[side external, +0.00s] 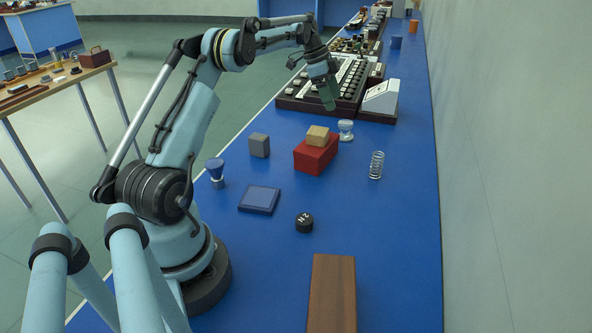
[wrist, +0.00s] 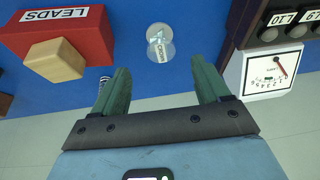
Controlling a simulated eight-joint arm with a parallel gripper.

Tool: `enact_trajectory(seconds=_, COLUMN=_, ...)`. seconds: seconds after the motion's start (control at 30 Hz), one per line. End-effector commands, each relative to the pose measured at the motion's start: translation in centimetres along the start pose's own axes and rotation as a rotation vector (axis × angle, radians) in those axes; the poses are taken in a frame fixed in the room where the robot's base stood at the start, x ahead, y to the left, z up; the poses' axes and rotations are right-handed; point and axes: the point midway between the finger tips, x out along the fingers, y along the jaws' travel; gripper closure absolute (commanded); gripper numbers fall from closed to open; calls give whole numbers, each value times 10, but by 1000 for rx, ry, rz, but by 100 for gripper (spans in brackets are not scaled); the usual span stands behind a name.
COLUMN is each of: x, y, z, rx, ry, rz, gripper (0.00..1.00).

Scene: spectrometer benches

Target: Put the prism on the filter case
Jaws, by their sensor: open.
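My gripper (side external: 327,97) is open and empty, pointing down in front of the keyed machine. In the wrist view both green fingers of my gripper (wrist: 162,75) stand apart. A small clear, whitish piece (side external: 346,130), likely the prism, stands on the blue bench beyond the red box. In the wrist view this clear piece (wrist: 160,42) reads CROWN and lies ahead of the gap between the fingers, apart from them. A flat dark blue square case (side external: 259,199), possibly the filter case, lies on the bench nearer the arm's base. Nothing rests on it.
A red box marked LEADS (side external: 315,155) carries a wooden block (side external: 318,135). A grey block (side external: 259,145), spring (side external: 376,165), blue-topped piece (side external: 216,172), black round weight (side external: 304,222) and brown block (side external: 332,292) stand around. A white dial instrument (side external: 381,97) is close to my gripper.

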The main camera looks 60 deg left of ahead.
Motion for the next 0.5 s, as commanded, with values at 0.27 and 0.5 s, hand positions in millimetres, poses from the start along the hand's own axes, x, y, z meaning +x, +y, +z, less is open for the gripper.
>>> enact_trajectory(seconds=0.27, x=42, y=0, z=-1, rx=0, ry=-1, rz=-1, gripper=25)
enact_trajectory(seconds=0.5, x=60, y=0, z=-3, rx=0, ry=-1, rz=-1, gripper=25)
